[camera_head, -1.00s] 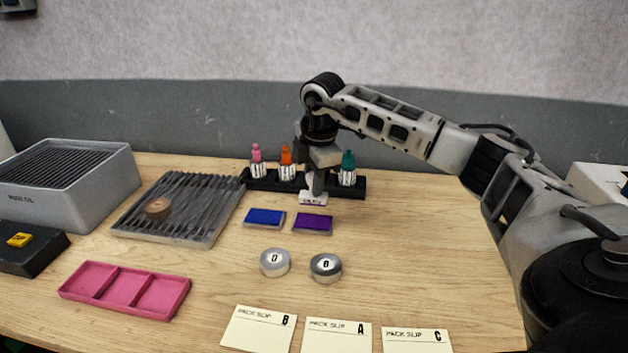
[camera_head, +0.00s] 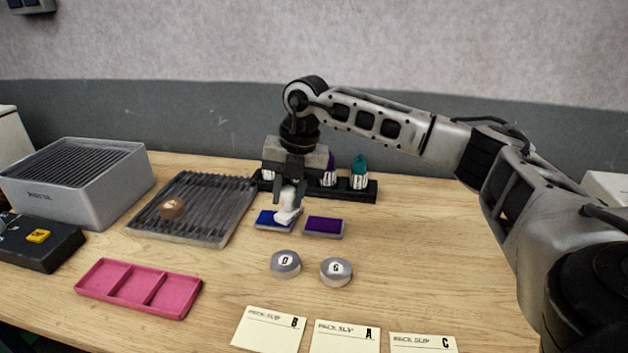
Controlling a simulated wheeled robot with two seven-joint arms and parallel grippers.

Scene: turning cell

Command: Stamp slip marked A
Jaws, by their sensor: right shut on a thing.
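My right gripper (camera_head: 289,200) points down and is shut on a small white stamp (camera_head: 288,216). The stamp is over the blue ink pad (camera_head: 268,222) and hides part of it; I cannot tell whether they touch. A purple ink pad (camera_head: 324,226) lies just to the right. Slip A (camera_head: 346,338) lies flat at the front edge, between slip B (camera_head: 268,330) and slip C (camera_head: 422,343). My left gripper is out of view.
A black rack (camera_head: 368,190) holds bottles with purple and teal (camera_head: 360,164) tops; my gripper hides its left part. Two round grey pieces (camera_head: 286,264) (camera_head: 336,272) lie before the pads. A pink tray (camera_head: 138,290), ribbed tray (camera_head: 195,210) and grey box (camera_head: 75,185) stand left.

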